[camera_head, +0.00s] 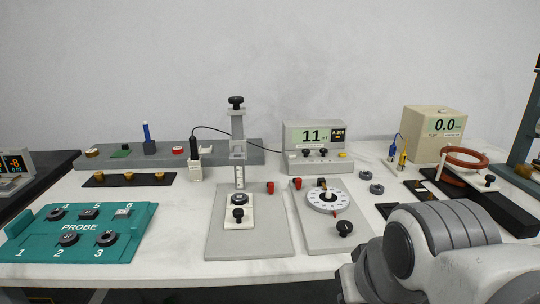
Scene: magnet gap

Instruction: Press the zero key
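A grey meter (290,138) stands at the back middle of the bench. Its green display (314,136) reads 11 with a small unit, and a small dark panel (338,135) beside it shows A 200. Along its front ledge are two black knobs (306,153) and a yellow key (342,155) at the right end. No label that names the zero key can be read, so I cannot tell for certain which control it is. My arm (430,250) fills the lower right; no fingertips show, and it is apart from the meter.
A grey stand with a black-knobbed column (237,125) rises left of the meter. A plate with a white dial (328,197) lies in front of it. A beige 0.0 box (433,133) and copper coil (465,157) stand right. A teal probe tray (120,250) lies left.

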